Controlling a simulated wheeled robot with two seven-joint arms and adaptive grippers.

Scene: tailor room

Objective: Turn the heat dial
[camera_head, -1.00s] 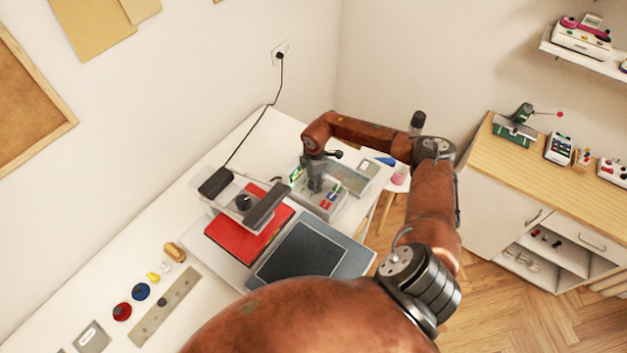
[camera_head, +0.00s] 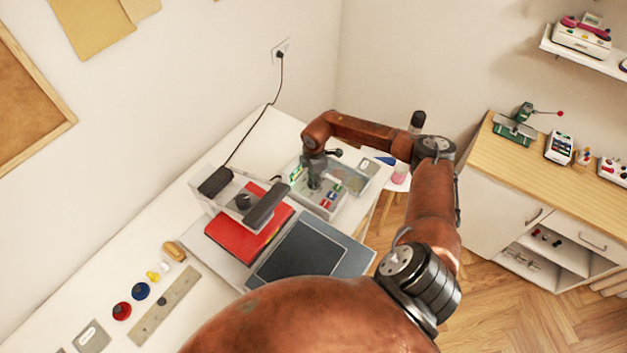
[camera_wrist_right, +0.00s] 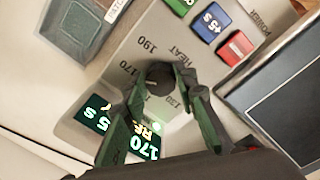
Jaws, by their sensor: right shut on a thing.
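The heat dial (camera_wrist_right: 160,78) is a dark round knob on a grey control panel (camera_wrist_right: 140,35) marked HEAT, with 170 and 190 legible beside it in the right wrist view. My right gripper (camera_wrist_right: 161,84) is shut on the dial, one finger on each side. A display (camera_wrist_right: 148,140) below reads 170 in lit digits, partly covered by the fingers. In the head view my right gripper (camera_head: 314,180) reaches down onto the control box (camera_head: 325,208), and the dial is hidden under it. My left gripper is not in view.
Blue (camera_wrist_right: 210,22) and red (camera_wrist_right: 236,48) buttons and a green button sit close to the dial. The heat press with its red pad (camera_head: 240,238) and a dark plate (camera_head: 297,255) stand beside the box. Buttons and a ruler (camera_head: 165,305) lie at the table's left.

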